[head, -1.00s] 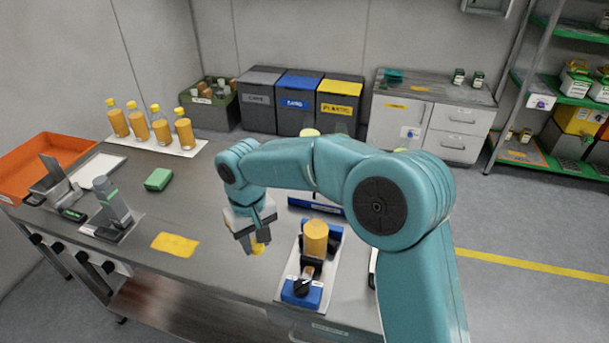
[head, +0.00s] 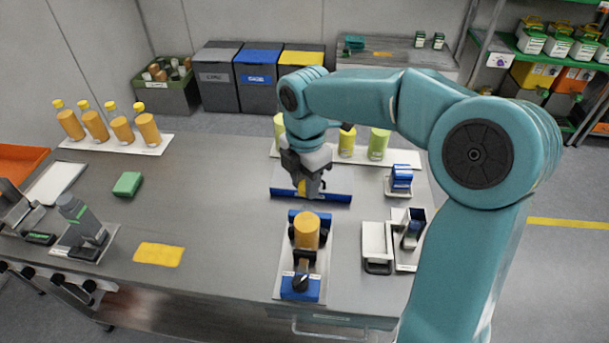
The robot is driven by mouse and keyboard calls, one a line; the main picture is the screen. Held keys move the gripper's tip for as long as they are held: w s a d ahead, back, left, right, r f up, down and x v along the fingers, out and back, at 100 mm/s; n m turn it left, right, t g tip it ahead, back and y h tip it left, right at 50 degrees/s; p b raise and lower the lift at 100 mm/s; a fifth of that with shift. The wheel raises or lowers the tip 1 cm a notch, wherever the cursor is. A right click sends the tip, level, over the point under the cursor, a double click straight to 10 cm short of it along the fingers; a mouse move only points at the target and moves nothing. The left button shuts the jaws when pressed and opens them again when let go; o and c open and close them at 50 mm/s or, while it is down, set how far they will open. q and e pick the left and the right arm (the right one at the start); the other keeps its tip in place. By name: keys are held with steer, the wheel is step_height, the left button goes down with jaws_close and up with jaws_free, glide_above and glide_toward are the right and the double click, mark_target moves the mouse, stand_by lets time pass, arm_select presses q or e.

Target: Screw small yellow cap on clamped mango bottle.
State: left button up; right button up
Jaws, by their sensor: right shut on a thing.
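The mango bottle (head: 306,232) stands upright in a blue and black clamp (head: 300,288) on a pale plate at the front middle of the table. It is orange, and I see no yellow cap on its top. My right gripper (head: 303,190) is shut on the small yellow cap (head: 302,187), which shows only partly between the fingers. It is above and beyond the bottle in the picture, in front of the blue-edged tray, apart from the bottle. My left gripper is not in view.
Several capped orange bottles (head: 122,130) stand on a white board at the back left. Green bottles (head: 379,144) stand behind my right gripper. A blue-edged tray (head: 335,197) lies beyond the clamp. A yellow cloth (head: 159,254) and green sponge (head: 127,184) lie left, with clear table between.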

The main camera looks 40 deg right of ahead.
mark_target(306, 208)
steer(key=shift+s+f+b, duration=0.2)
steer(key=shift+f+b, duration=0.3)
steer(key=shift+f, duration=0.05)
step_height(306, 208, down, 2)
steer(key=shift+d+f+b, duration=0.1)
steer(key=shift+f+b, duration=0.1)
steer(key=shift+b, duration=0.9)
steer(key=shift+w+f+b, duration=0.1)
steer(key=shift+f+b, duration=0.25)
steer(key=shift+f, duration=0.3)
steer(key=shift+f+b, duration=0.4)
steer(key=shift+f, duration=0.65)
stand_by(1.4)
